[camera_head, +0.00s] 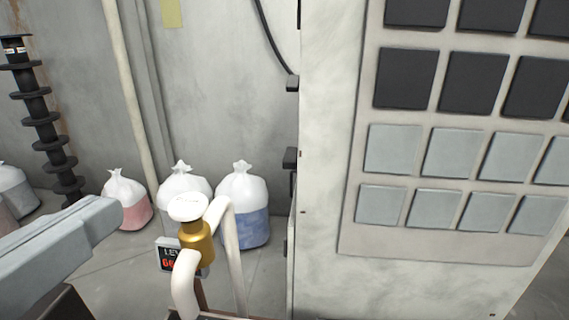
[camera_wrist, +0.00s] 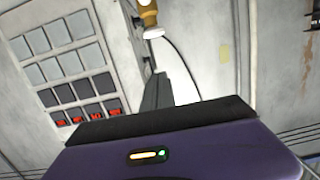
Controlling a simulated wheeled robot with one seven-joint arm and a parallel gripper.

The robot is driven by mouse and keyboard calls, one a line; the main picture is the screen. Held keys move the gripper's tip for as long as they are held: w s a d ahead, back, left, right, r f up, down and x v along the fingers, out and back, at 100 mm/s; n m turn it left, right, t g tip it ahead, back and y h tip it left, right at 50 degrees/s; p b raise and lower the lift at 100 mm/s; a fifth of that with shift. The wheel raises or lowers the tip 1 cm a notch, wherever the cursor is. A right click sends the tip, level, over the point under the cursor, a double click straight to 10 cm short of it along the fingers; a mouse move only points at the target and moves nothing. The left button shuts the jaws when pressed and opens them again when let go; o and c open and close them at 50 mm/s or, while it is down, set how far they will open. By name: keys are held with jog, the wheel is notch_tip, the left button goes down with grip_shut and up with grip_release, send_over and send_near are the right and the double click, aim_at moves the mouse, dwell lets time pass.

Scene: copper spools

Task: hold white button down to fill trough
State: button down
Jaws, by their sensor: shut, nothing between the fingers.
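The white button (camera_head: 187,207) is a round cap on top of a gold fitting (camera_head: 196,245) between white pipes (camera_head: 233,250) in the head view. It also shows upside down at the top of the wrist view (camera_wrist: 154,33), with the gold fitting (camera_wrist: 148,14) above it. My gripper (camera_wrist: 157,77) is shut and empty, its dark fingers pointing towards the button. A gap appears between fingertips and button; its depth is hard to judge. A level display (camera_head: 167,257) with red digits is partly hidden behind the fitting. I cannot make out the trough.
A large pale cabinet (camera_head: 325,200) with rows of black and grey square panels stands right of the button. Several tied plastic bags (camera_head: 242,205) stand on the floor behind it. A dark ribbed post (camera_head: 45,130) stands at the far left.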

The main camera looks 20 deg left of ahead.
jog(key=p, duration=0.4)
send_over(180, 217)
jog(key=f, duration=0.4)
jog(key=shift+s, duration=0.4)
jog(key=shift+w+f, duration=0.1)
jog(key=shift+f, duration=0.65)
jog(key=shift+f+b, duration=1)
jog(key=shift+b, duration=0.35)
jog(key=shift+f, duration=0.2)
